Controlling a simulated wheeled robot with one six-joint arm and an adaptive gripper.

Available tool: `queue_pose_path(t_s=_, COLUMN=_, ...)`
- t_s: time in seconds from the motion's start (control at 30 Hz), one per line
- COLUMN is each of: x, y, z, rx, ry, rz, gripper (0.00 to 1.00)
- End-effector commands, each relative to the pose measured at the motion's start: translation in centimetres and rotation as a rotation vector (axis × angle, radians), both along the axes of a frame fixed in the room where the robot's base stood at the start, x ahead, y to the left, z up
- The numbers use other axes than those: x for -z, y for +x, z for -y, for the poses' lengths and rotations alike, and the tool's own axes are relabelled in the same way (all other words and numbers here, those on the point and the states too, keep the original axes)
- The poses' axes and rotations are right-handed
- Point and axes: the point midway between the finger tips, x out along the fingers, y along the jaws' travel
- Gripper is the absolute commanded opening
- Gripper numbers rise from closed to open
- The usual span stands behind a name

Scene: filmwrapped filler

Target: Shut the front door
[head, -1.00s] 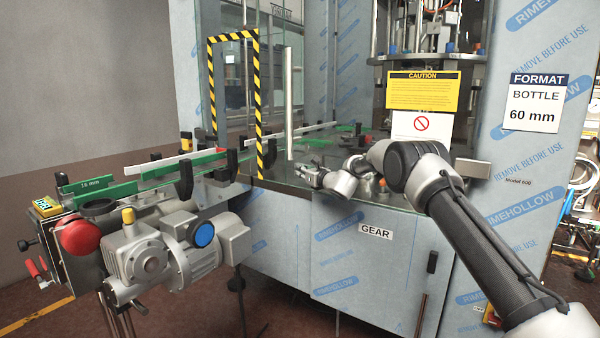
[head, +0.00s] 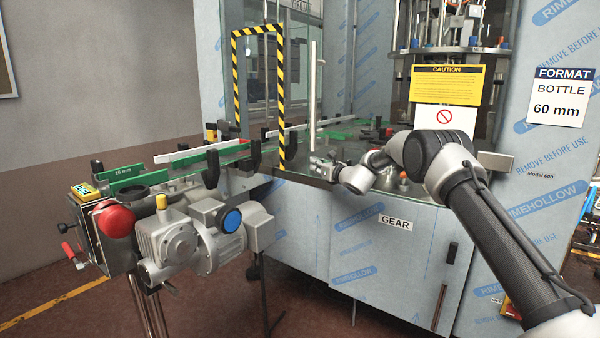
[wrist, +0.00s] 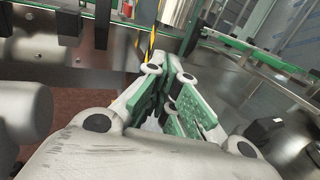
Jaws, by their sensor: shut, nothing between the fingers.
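The front door is clear glass, and its edges are hard to make out. A pale vertical bar (head: 314,95), which looks like its handle, stands right of the striped frame. How far the door is open I cannot tell. My gripper (head: 320,166) is low in front of the machine, just below the bar's lower end. In the wrist view my gripper (wrist: 174,78) has its green-padded fingers closed together and empty. A silver cylinder end (wrist: 180,12) shows just beyond the fingertips there; whether it is the bar, and whether they touch, I cannot tell.
A yellow-black striped frame (head: 281,125) surrounds the conveyor opening. The conveyor (head: 135,180) with green rails and a motor (head: 185,245) juts out at left. A caution sign (head: 446,84) is at right. Grey cabinet doors (head: 380,265) are below. Floor is free at lower left.

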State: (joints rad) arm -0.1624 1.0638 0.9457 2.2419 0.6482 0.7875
Motion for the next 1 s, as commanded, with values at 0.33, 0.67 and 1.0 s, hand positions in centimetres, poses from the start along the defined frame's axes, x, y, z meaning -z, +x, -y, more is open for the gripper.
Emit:
queue_pose_path(t_s=0.33, x=0.1, y=-3.9, z=-2.4, rx=-0.001, ry=0.0, rz=-0.003, gripper=0.0)
queue_pose_path(t_s=0.67, x=0.1, y=-7.4, z=-4.7, rx=-0.001, ry=-0.007, rz=0.003, gripper=0.0)
queue_pose_path(t_s=1.0, x=9.9, y=-18.6, z=-5.6, rx=-0.387, ry=-0.492, rz=0.145, gripper=0.0)
